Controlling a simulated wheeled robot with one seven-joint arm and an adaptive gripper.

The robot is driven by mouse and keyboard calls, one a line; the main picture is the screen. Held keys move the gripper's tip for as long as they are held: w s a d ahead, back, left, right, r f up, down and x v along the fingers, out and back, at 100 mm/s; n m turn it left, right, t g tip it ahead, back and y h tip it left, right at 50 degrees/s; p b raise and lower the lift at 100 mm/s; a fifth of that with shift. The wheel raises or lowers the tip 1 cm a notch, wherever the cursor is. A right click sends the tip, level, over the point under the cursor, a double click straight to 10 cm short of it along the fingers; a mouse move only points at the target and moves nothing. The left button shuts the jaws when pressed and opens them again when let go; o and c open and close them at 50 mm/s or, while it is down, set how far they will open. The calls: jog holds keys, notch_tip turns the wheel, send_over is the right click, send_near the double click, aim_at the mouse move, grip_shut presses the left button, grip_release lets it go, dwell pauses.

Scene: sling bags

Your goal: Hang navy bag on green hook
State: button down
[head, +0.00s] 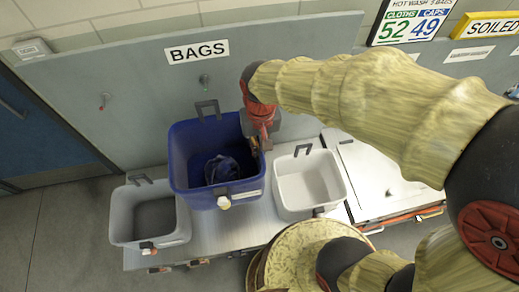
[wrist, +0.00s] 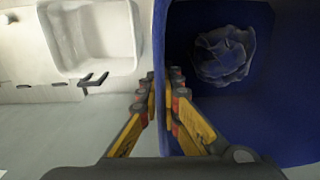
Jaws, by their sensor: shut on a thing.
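The navy bag (head: 180,165) is an open, box-like bag with a grey loop (head: 208,108) at its back rim and a crumpled dark blue thing inside. My gripper (head: 259,145) is shut on its right wall, and the wrist view shows the fingers (wrist: 160,88) on either side of the navy wall (wrist: 290,110). The bag looks upright and larger than its neighbours, seemingly held above the bench. The green hook (head: 204,80) is on the grey panel under the BAGS sign. The loop is below the hook in the picture and apart from it.
A grey bag (head: 120,220) stands left on the bench (head: 225,240), and a white bag (head: 309,180) stands right; it also shows in the wrist view (wrist: 140,40). A red hook (head: 104,100) is on the panel (head: 140,90) at left. My arm covers the upper right.

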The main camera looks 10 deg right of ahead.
jog(key=w+f, duration=0.1)
jog(key=w, duration=0.8)
jog(key=shift+w+a+f+b, duration=0.2)
jog(key=shift+a+f+b, duration=0.1)
jog(key=shift+f+b, duration=0.05)
dwell(0.7)
dwell(0.7)
jog(key=c, duration=1.9)
grip_release()
jog(key=shift+f, duration=0.1)
notch_tip(320, 180, up, 12)
jog(key=shift+d+r, duration=0.1)
